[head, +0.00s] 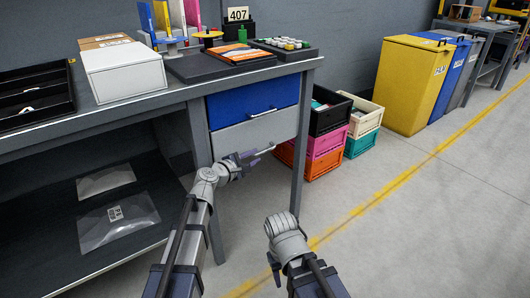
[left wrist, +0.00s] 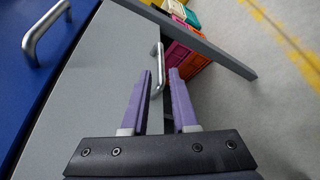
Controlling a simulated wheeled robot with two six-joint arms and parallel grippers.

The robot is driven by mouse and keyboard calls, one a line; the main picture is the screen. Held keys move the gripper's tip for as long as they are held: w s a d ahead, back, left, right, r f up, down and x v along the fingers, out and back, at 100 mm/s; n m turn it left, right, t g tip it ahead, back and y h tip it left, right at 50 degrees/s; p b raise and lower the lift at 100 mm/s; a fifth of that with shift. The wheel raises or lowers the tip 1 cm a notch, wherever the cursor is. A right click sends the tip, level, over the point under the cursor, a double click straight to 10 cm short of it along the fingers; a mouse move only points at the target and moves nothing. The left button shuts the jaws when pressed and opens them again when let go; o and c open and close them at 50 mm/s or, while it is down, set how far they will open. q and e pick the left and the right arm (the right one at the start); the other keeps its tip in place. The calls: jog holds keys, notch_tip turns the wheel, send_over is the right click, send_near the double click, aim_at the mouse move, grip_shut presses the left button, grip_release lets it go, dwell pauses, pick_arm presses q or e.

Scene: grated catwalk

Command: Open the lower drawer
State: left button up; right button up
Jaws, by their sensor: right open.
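The lower drawer (head: 232,137) has a grey front and sits under the blue upper drawer (head: 250,103) at the right end of the workbench. Its silver bar handle (head: 264,151) also shows in the left wrist view (left wrist: 157,72). The lower drawer front looks about flush with the upper one. My left gripper (head: 246,157) is at the handle; in the left wrist view its purple fingers (left wrist: 161,74) are apart, with the handle bar between their tips. I cannot tell if they touch it. My right gripper (head: 274,266) is low in front, mostly hidden behind its own arm, and empty.
A bench leg (head: 302,140) stands just right of the drawers. Black, pink and orange crates (head: 322,143) stack behind it, with a yellow bin (head: 408,88) farther right. The bench's lower shelf (head: 150,245) is at left. The floor at right is clear.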

aim_at(263, 152)
pick_arm(q)
jog(key=b+x, duration=0.1)
jog(key=x, duration=0.6)
jog(key=shift+w+d+f+b, duration=0.2)
jog(key=shift+w+b, duration=0.05)
jog(key=shift+b, duration=0.1)
jog(key=shift+c, duration=0.3)
grip_shut()
dwell(0.8)
